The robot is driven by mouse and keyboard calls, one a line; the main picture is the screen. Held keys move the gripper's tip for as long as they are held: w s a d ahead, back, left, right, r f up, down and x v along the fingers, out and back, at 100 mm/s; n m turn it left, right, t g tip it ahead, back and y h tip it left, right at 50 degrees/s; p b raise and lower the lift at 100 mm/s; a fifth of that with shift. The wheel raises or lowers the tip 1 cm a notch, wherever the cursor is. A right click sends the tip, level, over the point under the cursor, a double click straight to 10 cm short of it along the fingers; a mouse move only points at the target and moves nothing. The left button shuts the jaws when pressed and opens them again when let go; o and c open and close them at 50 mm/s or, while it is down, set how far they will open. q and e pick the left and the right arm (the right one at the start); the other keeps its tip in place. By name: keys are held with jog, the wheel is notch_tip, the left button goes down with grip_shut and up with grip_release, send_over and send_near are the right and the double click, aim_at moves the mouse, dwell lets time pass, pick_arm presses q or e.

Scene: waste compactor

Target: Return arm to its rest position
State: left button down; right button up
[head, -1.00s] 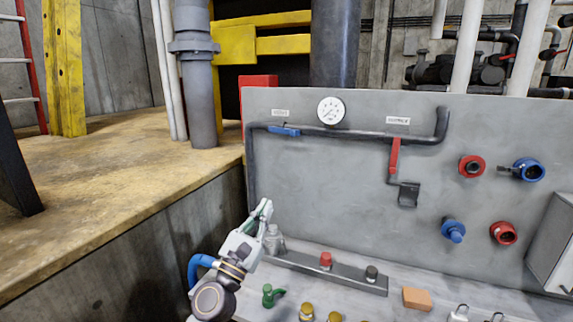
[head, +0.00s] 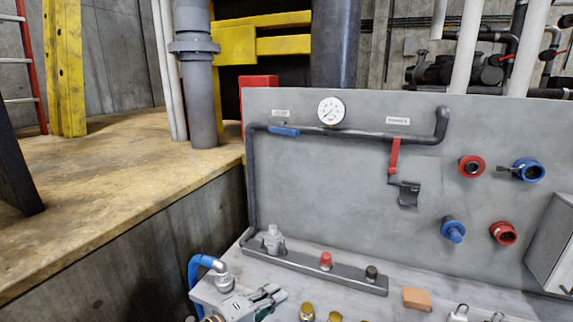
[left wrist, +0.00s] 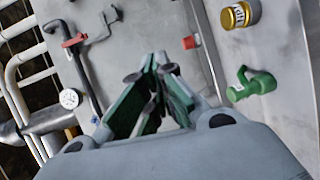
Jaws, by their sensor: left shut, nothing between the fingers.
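My left gripper (head: 274,294) is low in the head view, over the front left of the grey bench. Its fingers are shut with nothing between them, and it appears apart from the things around it. In the left wrist view the dark green finger pads (left wrist: 157,75) meet near the middle. A green valve-like piece (left wrist: 254,83) stands to the right of the fingers there; in the head view the gripper mostly hides it. My right gripper is not in view.
The upright panel (head: 320,185) carries a pipe with a blue lever (head: 285,131), a red lever (head: 394,155) and a gauge (head: 331,111). A rail (head: 340,279) holds red and black pieces. Gold-topped jars (head: 307,312) and an orange block (head: 417,298) stand on the bench.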

pick_arm(q)
jog(key=s+a+f+m+g+y, duration=0.2)
jog(key=s+a+f+m+y, duration=0.15)
jog(key=f, duration=0.35)
jog(key=s+a+f+m+g+y, duration=0.3)
jog(key=s+a+f, duration=0.2)
jog(key=f, duration=0.1)
jog(key=s+a+f+m+g+y, duration=0.35)
jog(key=s+a+f+y, duration=0.2)
jog(key=s+a, duration=0.5)
notch_tip(320, 180, down, 34)
jog(key=s, duration=0.2)
jog(key=s+a+f+g, duration=0.1)
jog(key=s+a+f, duration=0.2)
jog(key=s+f, duration=0.6)
jog(key=s+a+f+m, duration=0.1)
jog(key=s+a+f, duration=0.1)
jog(key=s+f, duration=0.8)
jog(key=shift+s+a+g, duration=0.35)
jog(key=shift+s+a, duration=0.05)
jog(key=shift+s, duration=0.8)
